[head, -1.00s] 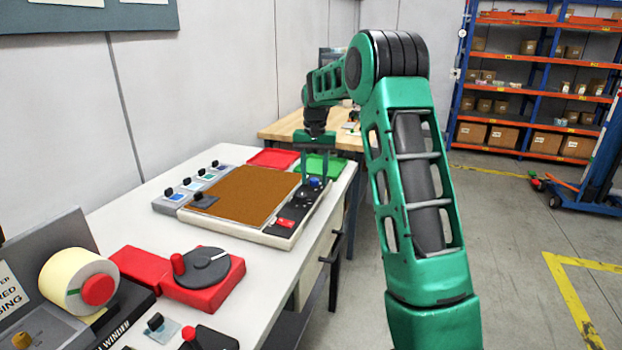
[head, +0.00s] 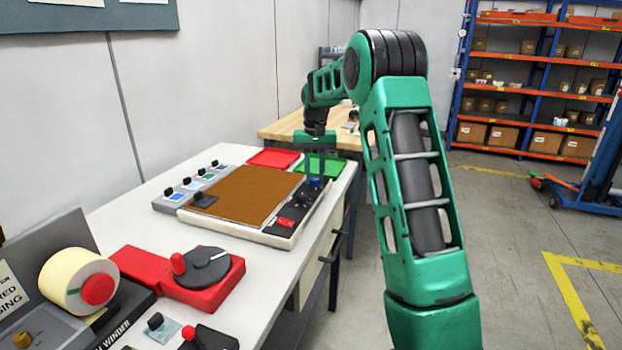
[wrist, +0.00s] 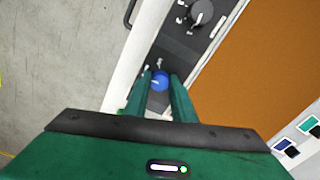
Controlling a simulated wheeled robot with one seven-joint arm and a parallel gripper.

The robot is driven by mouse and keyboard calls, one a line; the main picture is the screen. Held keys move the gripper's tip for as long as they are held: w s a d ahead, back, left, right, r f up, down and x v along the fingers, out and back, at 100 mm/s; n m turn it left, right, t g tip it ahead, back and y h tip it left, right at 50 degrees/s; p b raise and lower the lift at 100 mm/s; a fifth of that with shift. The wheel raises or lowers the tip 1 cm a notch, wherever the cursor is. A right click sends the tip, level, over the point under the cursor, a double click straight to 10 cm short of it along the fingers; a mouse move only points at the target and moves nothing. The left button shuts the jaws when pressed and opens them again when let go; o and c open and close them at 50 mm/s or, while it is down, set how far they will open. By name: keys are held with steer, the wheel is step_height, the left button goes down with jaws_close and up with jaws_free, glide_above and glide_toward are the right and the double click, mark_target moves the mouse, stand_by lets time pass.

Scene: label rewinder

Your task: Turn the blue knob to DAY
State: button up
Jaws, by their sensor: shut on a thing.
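The blue knob (wrist: 160,81) sits on a dark control strip along the edge of the board on the table. In the wrist view it lies between the tips of my gripper (wrist: 160,90), which is shut on it. In the head view the blue knob (head: 315,182) is partly hidden by the fingers of my gripper (head: 314,175), which reach down onto it from above. The DAY mark cannot be read in either view.
A black knob (wrist: 200,12) and a red switch (head: 285,222) share the strip. A brown panel (head: 240,195) lies beside it. A red crank unit (head: 205,275) is nearer. Open floor lies right of the table.

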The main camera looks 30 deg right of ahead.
steer(key=n, duration=0.5)
steer(key=shift+w, duration=0.1)
steer(key=n, duration=0.5)
steer(key=shift+r, duration=0.1)
stand_by(0.5)
steer(key=o, duration=1.1)
steer(key=shift+c, duration=0.2)
